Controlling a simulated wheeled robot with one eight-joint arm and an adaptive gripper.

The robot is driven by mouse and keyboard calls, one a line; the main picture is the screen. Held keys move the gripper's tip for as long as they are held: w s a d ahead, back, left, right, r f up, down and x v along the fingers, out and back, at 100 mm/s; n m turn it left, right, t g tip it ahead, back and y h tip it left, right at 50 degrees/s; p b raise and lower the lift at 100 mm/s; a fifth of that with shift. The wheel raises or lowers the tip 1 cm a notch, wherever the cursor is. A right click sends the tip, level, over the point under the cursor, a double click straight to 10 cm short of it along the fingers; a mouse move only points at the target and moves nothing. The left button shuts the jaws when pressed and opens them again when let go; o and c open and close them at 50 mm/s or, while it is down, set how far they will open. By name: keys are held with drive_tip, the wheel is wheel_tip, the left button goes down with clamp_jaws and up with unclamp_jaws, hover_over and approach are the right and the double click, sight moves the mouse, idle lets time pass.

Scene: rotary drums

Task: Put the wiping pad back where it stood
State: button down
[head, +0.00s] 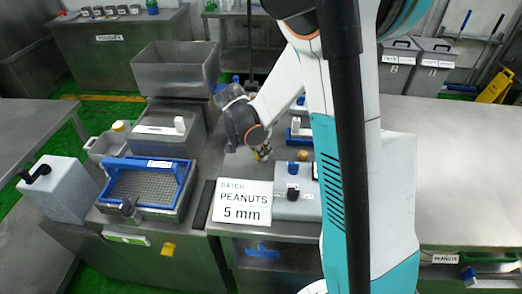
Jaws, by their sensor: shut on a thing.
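My gripper (262,153) is low over the middle of the steel bench, behind the white batch sign. Its fingers look small and dark with a yellowish patch between them. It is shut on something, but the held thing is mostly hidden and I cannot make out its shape. I cannot see the wiping pad clearly anywhere else. I cannot tell whether the gripper's load touches the bench.
A batch sign (242,203) reads "PEANUTS 5 mm". A grey box (297,203) with knobs stands right of the sign. The right-hand bench (466,165) is clear.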

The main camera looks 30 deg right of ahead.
drive_tip(key=shift+f, duration=0.1)
drive_tip(key=c, duration=1.4)
unclamp_jaws()
